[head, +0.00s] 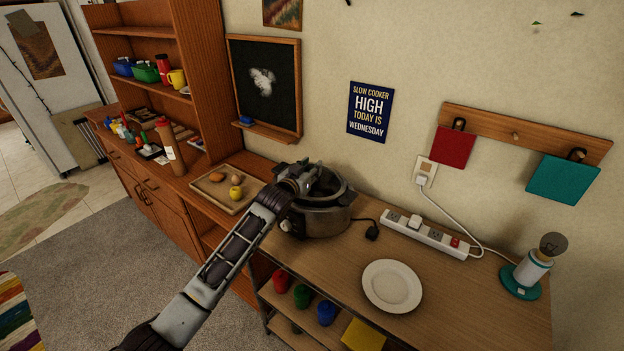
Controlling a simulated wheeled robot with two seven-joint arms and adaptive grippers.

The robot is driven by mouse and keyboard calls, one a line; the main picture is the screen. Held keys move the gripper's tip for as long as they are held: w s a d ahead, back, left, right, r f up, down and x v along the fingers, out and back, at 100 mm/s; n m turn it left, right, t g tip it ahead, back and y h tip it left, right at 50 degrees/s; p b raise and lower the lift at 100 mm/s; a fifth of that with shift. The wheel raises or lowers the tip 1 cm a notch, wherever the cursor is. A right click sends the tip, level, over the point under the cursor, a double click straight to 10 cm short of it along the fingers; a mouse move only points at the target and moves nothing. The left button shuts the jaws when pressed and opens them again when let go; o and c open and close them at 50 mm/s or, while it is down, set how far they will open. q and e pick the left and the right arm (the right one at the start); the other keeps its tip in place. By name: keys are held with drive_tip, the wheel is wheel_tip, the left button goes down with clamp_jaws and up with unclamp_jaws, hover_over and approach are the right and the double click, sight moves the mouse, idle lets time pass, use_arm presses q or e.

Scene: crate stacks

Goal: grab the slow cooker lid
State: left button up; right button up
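The slow cooker (322,222), a round metal pot with a dark rim, stands on the wooden counter against the wall. Its lid (332,187) appears as a dark round top, partly hidden by my arm and gripper. My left arm reaches in from the lower left, and my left gripper (308,177) is over the top of the cooker, at the lid. The fingers are small and dark against the lid, so I cannot tell whether they are open or shut, or whether they touch the lid's handle. My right gripper is not in view.
A white plate (392,286) lies in front of the cooker on the right. A tray (226,187) with a yellow fruit is to the left. A dark plug lies by the cooker.

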sight(310, 168)
use_arm(q)
clamp_jaws()
drive_tip(key=shift+r, duration=0.15)
wheel_tip(310, 168, up, 10)
drive_tip(key=b, duration=0.1)
idle(0.6)
idle(0.5)
